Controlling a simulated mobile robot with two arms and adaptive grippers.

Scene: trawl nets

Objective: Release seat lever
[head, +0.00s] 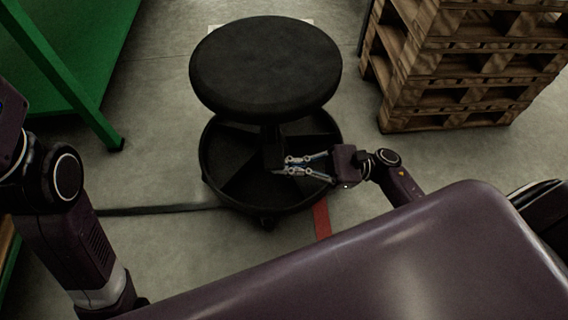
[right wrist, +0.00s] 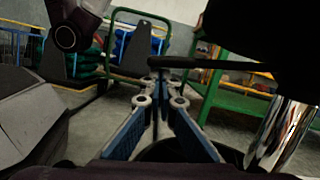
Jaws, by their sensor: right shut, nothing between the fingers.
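A round black stool seat (head: 265,65) stands over a black dish-shaped base (head: 230,180) in the head view. In the right wrist view the seat's dark underside (right wrist: 255,30) fills the upper right, and a shiny column (right wrist: 282,135) shows at the right. A thin black seat lever (right wrist: 205,64) runs out from under the seat to the left. My right gripper (head: 284,166) is below the seat's front edge, shut and empty. Its fingertips (right wrist: 162,82) appear just below the lever's outer end; I cannot tell whether they touch. My left gripper is out of view.
Stacked wooden pallets (head: 455,85) stand at the right. A green metal frame (head: 70,60) is at the upper left. In the right wrist view a green cart (right wrist: 140,45) is in the background. Bare floor (head: 160,110) lies left of the stool.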

